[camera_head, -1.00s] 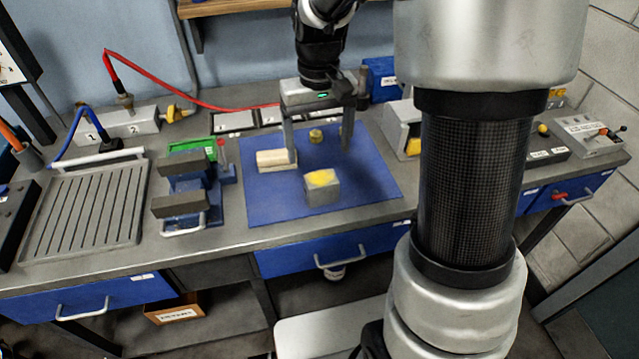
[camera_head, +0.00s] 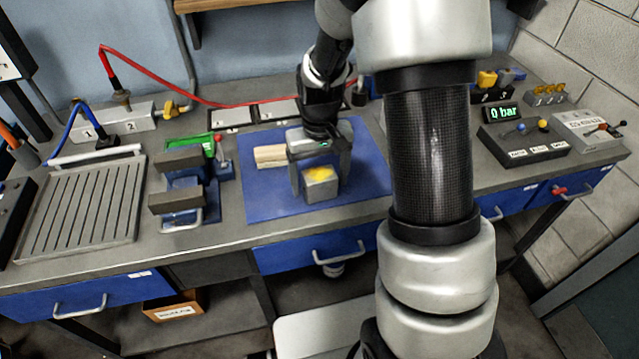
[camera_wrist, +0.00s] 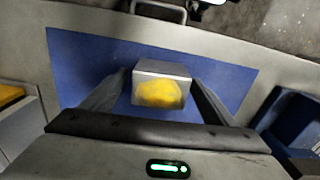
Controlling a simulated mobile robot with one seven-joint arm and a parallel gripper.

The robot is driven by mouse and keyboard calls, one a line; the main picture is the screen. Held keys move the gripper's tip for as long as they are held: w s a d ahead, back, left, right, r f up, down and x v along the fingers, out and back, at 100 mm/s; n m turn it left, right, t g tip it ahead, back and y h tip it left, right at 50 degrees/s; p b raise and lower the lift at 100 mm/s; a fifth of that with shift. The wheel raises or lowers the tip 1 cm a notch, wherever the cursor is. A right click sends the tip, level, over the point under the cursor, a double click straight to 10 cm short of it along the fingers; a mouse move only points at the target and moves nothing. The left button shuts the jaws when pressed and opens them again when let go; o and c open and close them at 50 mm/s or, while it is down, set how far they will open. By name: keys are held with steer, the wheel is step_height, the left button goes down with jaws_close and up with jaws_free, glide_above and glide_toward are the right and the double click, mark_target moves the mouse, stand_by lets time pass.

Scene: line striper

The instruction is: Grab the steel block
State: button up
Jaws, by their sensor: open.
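The steel block (camera_head: 320,187) is a grey cube with a yellow patch on its top. It sits on the blue mat (camera_head: 270,205) on the workbench. My gripper (camera_head: 321,185) is open and lowered over the block, with one finger on its left and one on its right. In the wrist view the block (camera_wrist: 162,72) shows between the two open fingers (camera_wrist: 160,95). I cannot tell whether either finger touches it.
A pale wooden block (camera_head: 270,156) lies on the mat just left of my gripper. A blue vise (camera_head: 185,185) stands left of the mat. A control box (camera_head: 520,142) with knobs stands at the right. The front of the mat is clear.

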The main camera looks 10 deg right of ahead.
steer(key=c, duration=1.6)
steer(key=shift+r, duration=0.1)
